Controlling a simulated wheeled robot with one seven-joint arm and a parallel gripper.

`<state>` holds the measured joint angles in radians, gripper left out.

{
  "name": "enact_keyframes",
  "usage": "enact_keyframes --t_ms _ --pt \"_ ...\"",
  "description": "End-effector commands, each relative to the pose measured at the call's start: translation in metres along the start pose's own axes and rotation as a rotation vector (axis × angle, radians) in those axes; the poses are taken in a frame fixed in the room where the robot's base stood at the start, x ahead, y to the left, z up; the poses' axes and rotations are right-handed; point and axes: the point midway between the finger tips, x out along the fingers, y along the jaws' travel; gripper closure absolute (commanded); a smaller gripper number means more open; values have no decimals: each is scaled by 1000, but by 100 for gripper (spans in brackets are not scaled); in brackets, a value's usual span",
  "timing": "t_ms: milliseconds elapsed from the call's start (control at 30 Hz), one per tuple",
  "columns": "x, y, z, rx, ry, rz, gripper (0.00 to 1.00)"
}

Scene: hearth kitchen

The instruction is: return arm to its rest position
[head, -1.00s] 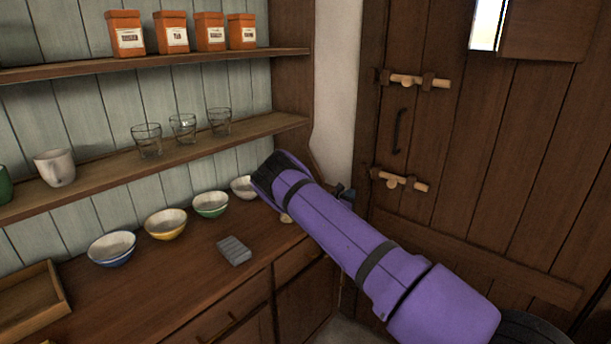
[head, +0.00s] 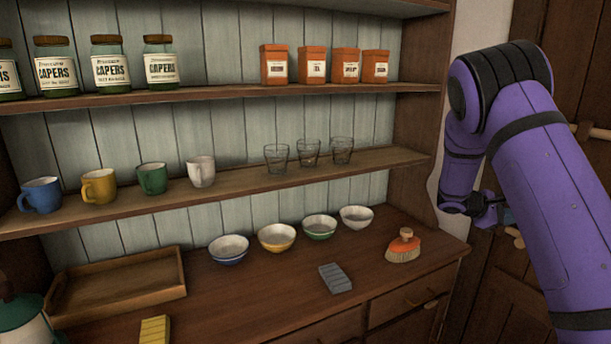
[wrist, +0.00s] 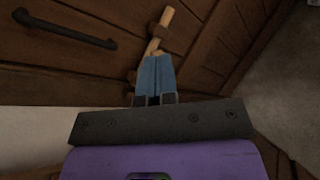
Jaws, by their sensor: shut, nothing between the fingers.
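My purple arm (head: 560,190) stands raised at the right of the head view, bent at a dark elbow joint. My gripper (head: 507,216) hangs to the right of the dresser, in front of the wooden door, partly hidden behind the arm. In the wrist view the blue fingers of my gripper (wrist: 154,78) are together with nothing between them, and they point toward the door (wrist: 70,60).
The dresser counter (head: 270,305) holds several bowls, a grey block (head: 335,278), an orange brush (head: 403,247), a yellow sponge (head: 154,330) and a wooden tray (head: 120,290). Mugs, glasses, orange boxes and caper jars fill the shelves. The door has wooden latches and a dark handle (wrist: 64,30).

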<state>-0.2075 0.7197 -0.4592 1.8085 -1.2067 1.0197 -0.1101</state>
Motion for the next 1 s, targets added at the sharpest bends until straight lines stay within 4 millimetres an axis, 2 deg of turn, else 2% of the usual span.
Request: enact_keyframes --t_ms 33,100,567,1000 --pt "-7 -2 15 43 29 -37 100" --pt "-17 -7 33 98 66 -90 100" --pt "-91 -54 140 428 327 -404 100" --pt "-170 -119 232 688 583 -651 100"
